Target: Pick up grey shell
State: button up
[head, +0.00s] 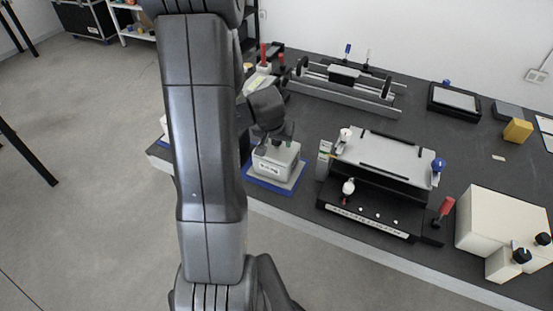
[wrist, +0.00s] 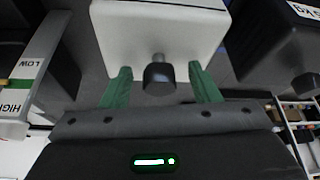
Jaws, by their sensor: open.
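The grey shell (head: 275,162) is a pale grey box with a dark-lettered label on its front. It sits on a blue mat (head: 259,186) near the table's front edge. In the wrist view, a pale grey box (wrist: 160,30) fills the top middle, with a short shaft and a dark knob (wrist: 159,77) on it. My gripper (head: 271,143) is right over the shell in the head view. Its two green fingers stand apart on either side of the knob in the wrist view (wrist: 162,80), with gaps on both sides. Whether the fingers touch the box is unclear.
A black device with a grey top plate (head: 385,160) stands close to the right. A long grey rail fixture (head: 345,95) lies behind. A cream box (head: 500,230) and a yellow block (head: 517,130) are farther right. My arm hides the table's left part.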

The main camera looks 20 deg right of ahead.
grip_shut()
jog(key=shift+r, duration=0.15)
